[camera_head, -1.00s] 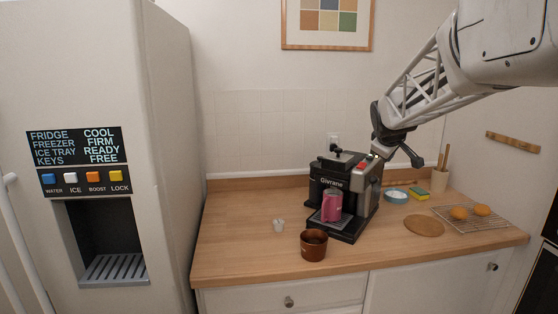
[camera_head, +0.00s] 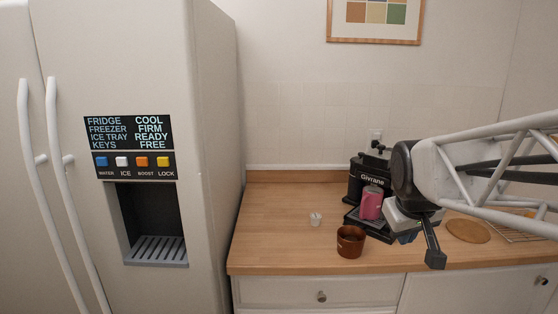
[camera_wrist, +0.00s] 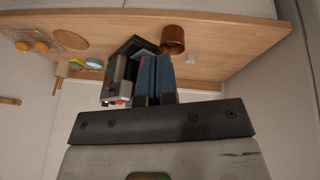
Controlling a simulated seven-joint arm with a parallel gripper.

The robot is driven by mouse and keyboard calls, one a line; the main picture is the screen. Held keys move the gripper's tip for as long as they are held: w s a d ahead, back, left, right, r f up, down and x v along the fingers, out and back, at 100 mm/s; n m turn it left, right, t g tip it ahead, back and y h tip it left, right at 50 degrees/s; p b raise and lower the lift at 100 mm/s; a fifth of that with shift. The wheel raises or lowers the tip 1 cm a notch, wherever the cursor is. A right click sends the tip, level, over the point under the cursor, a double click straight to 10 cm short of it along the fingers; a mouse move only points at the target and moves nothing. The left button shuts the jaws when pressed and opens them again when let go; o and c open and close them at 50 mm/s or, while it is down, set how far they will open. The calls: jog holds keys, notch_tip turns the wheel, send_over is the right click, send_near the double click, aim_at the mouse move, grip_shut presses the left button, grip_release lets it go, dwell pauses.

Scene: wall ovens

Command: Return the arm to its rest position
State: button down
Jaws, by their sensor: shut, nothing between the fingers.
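My gripper (camera_head: 407,237) hangs at the end of my arm, in front of the coffee machine (camera_head: 364,180) and to the right of the brown mug (camera_head: 350,243) in the head view. In the wrist view the blue finger pads of my gripper (camera_wrist: 155,72) lie together, with nothing between them. The arm comes in from the right edge of the head view and covers part of the coffee machine. A pink cup (camera_head: 371,203) stands at the machine and is apart from my gripper.
The fridge (camera_head: 213,130) stands at the left. A small white cup (camera_head: 315,219) and a round board (camera_head: 468,231) are on the wooden counter (camera_head: 275,225). The wrist view also shows a sponge (camera_wrist: 75,62) and a rack (camera_wrist: 35,38). The counter's left part is clear.

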jog(key=s+a+f+m+g, duration=0.1)
jog(key=s+a+f, duration=0.2)
jog(key=s, duration=0.4)
jog(key=s+a+f+m+y, duration=0.1)
jog(key=s+a+f, duration=0.2)
jog(key=s, duration=0.5)
jog(key=shift+s+f+g, duration=0.3)
jog(key=shift+f+g, duration=0.1)
jog(key=shift+f, duration=0.3)
